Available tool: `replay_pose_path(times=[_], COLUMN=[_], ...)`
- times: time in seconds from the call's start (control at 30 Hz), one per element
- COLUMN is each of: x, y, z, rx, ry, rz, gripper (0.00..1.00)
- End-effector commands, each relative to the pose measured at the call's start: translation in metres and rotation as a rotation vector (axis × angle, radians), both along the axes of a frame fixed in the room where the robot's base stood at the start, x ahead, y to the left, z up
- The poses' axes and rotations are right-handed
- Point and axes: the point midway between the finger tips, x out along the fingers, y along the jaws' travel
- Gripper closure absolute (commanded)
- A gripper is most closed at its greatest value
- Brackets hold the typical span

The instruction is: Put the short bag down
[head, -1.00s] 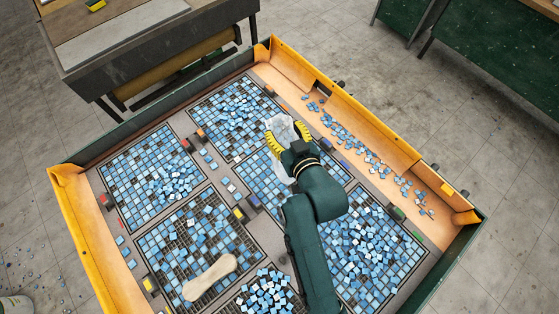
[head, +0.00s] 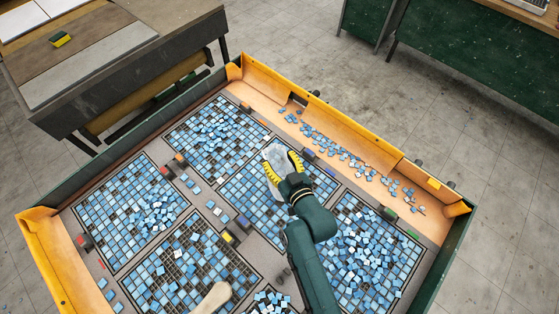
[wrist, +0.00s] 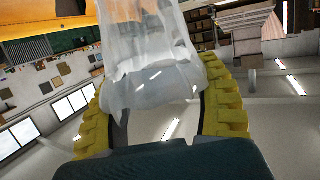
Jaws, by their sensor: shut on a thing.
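A translucent whitish bag (head: 276,156) is held between the yellow ribbed fingers of my gripper (head: 283,168), over the middle mosaic grid. In the wrist view the bag (wrist: 155,70) fills the space between the two yellow fingers of my gripper (wrist: 165,105). My gripper is shut on it. The contents of the bag are hard to make out. A longer cream-coloured bag (head: 212,299) lies on the near grid at the bottom edge of the head view, partly cut off.
An orange-walled tray table (head: 248,66) holds several mosaic grids with loose blue tiles. Loose tiles (head: 340,152) lie along the right channel. Small coloured blocks (head: 228,237) sit between grids. A grey workbench (head: 100,75) stands at the upper left.

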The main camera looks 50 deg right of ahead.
Motion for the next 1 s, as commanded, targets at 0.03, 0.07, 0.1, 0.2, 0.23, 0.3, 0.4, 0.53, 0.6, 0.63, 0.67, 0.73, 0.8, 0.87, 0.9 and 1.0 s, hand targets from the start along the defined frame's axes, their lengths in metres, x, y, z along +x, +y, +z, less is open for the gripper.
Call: replay_pose_path(times=[0.03, 0.07, 0.1, 0.2, 0.23, 0.3, 0.4, 0.53, 0.6, 0.63, 0.67, 0.73, 0.8, 0.87, 0.9, 1.0], x=[0.0, 0.0, 0.0, 0.0, 0.0, 0.0, 0.0, 0.0, 0.0, 0.0, 0.0, -0.01, -0.022, -0.036, -0.046, -0.069], y=[0.0, 0.0, 0.0, 0.0, 0.0, 0.0, 0.0, 0.0, 0.0, 0.0, 0.0, 0.004, 0.009, 0.015, 0.019, 0.028], z=[0.0, -0.001, -0.003, -0.003, -0.003, -0.003, -0.003, -0.003, -0.001, 0.001, 0.003, 0.001, 0.004, 0.007, 0.01, 0.016], rx=[0.0, 0.0, 0.0, 0.0, 0.0, 0.0, 0.0, 0.0, 0.0, 0.0, 0.0, 0.001, 0.001, 0.002, 0.001, 0.002], ry=[0.0, 0.0, 0.001, 0.001, 0.001, 0.001, 0.001, 0.001, 0.001, 0.001, 0.001, 0.003, 0.003, 0.005, 0.005, 0.003], rz=[0.0, 0.0, 0.0, 0.0, 0.0, 0.0, 0.0, 0.0, 0.0, 0.0, 0.0, 0.0, 0.0, -0.001, -0.001, 0.0], gripper=[0.76, 0.76, 0.76, 0.26, 0.2, 0.07, 0.07, 0.07, 0.07, 0.07, 0.07, 0.07, 0.07, 0.07, 0.07, 0.07])
